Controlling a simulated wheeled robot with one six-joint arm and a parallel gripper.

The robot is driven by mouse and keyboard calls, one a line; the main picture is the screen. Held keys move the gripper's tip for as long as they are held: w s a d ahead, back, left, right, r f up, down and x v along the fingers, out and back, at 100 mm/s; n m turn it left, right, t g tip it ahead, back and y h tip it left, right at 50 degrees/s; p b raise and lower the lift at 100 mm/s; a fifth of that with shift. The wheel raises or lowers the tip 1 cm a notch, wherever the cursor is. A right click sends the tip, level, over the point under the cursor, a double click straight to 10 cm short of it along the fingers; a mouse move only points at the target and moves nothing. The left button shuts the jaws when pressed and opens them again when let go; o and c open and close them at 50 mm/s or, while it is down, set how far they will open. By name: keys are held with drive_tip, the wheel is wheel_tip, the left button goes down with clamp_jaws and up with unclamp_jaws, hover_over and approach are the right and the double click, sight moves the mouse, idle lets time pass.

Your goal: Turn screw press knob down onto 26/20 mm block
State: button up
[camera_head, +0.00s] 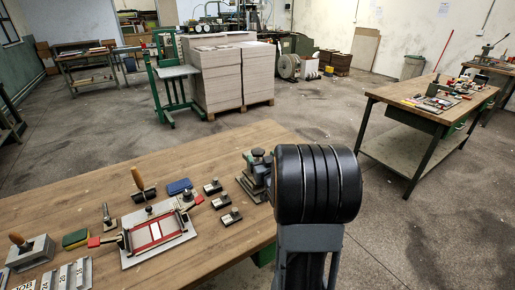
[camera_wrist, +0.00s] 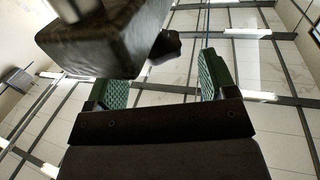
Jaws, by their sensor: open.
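The screw press (camera_head: 256,178) stands near the right edge of the wooden table, partly hidden behind my arm. Its dark round knob (camera_head: 258,152) is on top. In the wrist view, my gripper (camera_wrist: 160,78) is open, with green ridged pads on both sides. A dark grey block-like body (camera_wrist: 105,42) with a metal rod and a smaller dark piece (camera_wrist: 165,47) show above and between the fingers; I cannot tell whether they touch.
The table (camera_head: 95,195) also holds a red-framed fixture (camera_head: 155,232), a blue pad (camera_head: 179,186), a wooden-handled tool (camera_head: 142,187) and a green-yellow sponge (camera_head: 75,238). Stacked board (camera_head: 215,75) stands behind. Another workbench (camera_head: 420,122) is at right, with open floor between.

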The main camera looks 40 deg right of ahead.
sight(260, 155)
drive_tip(key=shift+x, duration=2.45)
drive_tip(key=shift+c, duration=0.3)
